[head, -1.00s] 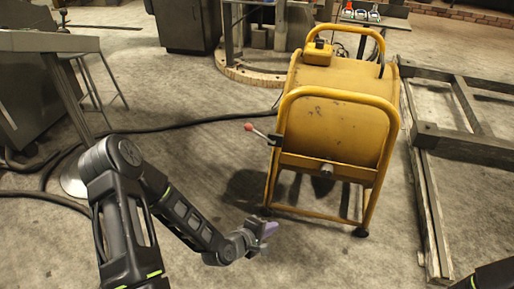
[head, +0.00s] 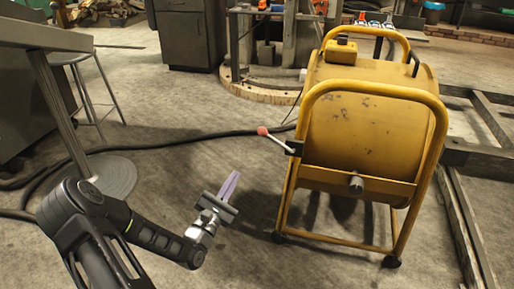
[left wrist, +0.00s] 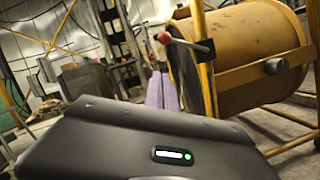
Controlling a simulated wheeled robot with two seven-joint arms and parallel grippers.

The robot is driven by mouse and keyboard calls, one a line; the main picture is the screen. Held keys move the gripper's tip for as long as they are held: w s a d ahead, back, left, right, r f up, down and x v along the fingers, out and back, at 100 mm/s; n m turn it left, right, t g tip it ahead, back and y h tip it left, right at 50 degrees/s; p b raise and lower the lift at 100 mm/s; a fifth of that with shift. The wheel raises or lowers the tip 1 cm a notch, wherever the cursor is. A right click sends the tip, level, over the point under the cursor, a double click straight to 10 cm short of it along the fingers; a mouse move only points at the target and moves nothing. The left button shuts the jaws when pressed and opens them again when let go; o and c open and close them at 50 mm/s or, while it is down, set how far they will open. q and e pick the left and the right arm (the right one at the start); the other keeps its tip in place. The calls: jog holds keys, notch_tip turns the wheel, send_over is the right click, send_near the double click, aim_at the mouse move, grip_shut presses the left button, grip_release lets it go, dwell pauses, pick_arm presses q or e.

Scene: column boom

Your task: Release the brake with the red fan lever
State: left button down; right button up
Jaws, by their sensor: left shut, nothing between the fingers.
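The red fan lever (head: 263,131) is a thin rod with a red ball knob, sticking out to the left from the side of the yellow fan drum (head: 365,125). It also shows in the left wrist view (left wrist: 165,38), with its knob just above my fingertips in the picture. My left gripper (head: 231,183) is shut and empty, its purple fingers pointing up toward the lever. It is below and left of the knob in the head view, apart from it. My right gripper is not in view.
A black cable (head: 160,146) runs across the floor behind my left arm. A stool (head: 85,90) and a table leg stand at the left. Dark timber rails (head: 470,225) lie right of the fan. The floor between my left gripper and the fan is clear.

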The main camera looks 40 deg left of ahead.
aim_at(277, 141)
pick_arm(q)
jog(key=shift+w, duration=0.15)
jog(key=w+r+b, duration=0.2)
jog(key=w+r, duration=0.3)
jog(key=w, duration=0.6)
jog(key=shift+w+a+r, duration=0.25)
jog(key=shift+a+r, duration=0.05)
jog(key=shift+r, duration=0.05)
jog(key=shift+w+r, duration=0.1)
